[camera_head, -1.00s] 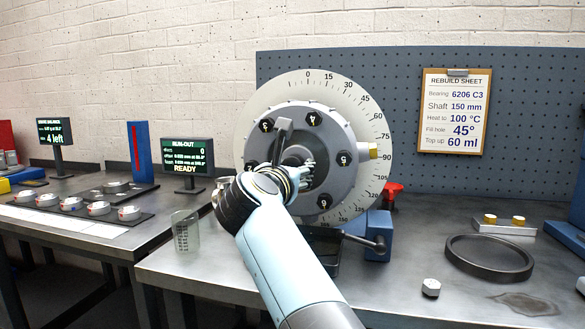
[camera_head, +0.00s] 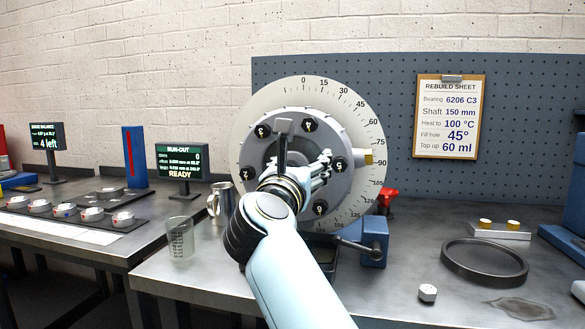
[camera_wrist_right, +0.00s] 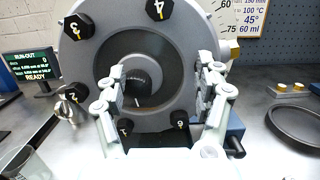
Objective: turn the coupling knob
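The coupling knob (camera_wrist_right: 140,86) is a dark, ribbed knob with a white mark, in the round recess of the grey numbered disc (camera_wrist_right: 88,60). In the head view the disc (camera_head: 326,146) faces me, and my right gripper and wrist largely hide the knob. My right gripper (camera_head: 303,165) is in front of the disc's centre. In the right wrist view the gripper (camera_wrist_right: 162,84) is open, its fingers spread on either side of the knob. The knob is nearer the left finger; contact cannot be told. My left gripper is out of view.
A pale degree dial (camera_head: 368,125) surrounds the disc. A metal mug (camera_head: 221,200) and a clear beaker (camera_head: 180,238) stand at left. A blue vise-like block (camera_head: 374,240), dark ring (camera_head: 485,259) and white nut (camera_head: 428,293) are at right.

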